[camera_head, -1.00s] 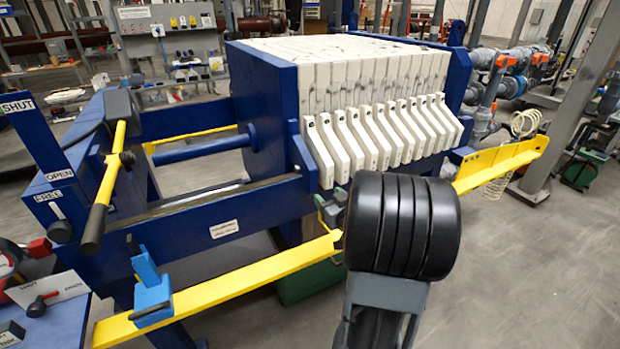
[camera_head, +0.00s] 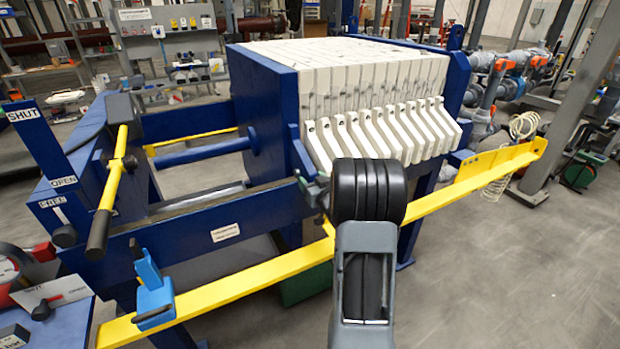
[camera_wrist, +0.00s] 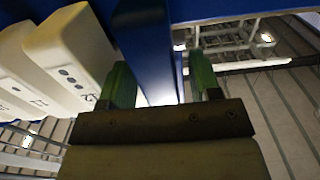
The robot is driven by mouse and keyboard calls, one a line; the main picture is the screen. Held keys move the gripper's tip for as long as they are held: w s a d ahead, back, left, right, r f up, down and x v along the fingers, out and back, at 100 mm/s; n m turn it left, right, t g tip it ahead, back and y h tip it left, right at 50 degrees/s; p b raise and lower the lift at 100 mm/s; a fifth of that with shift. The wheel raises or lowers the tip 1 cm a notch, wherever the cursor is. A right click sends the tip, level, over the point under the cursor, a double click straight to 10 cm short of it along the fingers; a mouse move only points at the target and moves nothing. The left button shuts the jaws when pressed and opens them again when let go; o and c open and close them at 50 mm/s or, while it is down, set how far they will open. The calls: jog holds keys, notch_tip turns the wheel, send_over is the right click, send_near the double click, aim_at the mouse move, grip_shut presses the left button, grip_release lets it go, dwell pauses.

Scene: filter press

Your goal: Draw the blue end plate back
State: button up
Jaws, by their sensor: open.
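The blue end plate (camera_head: 268,105) stands upright at the left of the white plate pack, touching it. Its blue side handle (camera_head: 303,158) slants down beside the first white handle. My gripper (camera_head: 316,190) is near the lower end of this handle, largely hidden behind my wrist in the head view. In the wrist view my gripper (camera_wrist: 160,78) is open, with green fingertips apart. The blue handle (camera_wrist: 150,45) shows between and beyond the fingertips; whether they touch it cannot be told. White plate handles (camera_wrist: 72,52) are close to the left finger.
A yellow rail (camera_head: 240,280) runs along the press front, with a blue clamp (camera_head: 152,290) on it. A yellow lever (camera_head: 112,185) with a black grip stands at left beside SHUT, OPEN and FREE labels. Open space lies left of the end plate, around the blue rod (camera_head: 205,150).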

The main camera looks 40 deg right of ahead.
jog(key=shift+w, duration=0.55)
grip_shut()
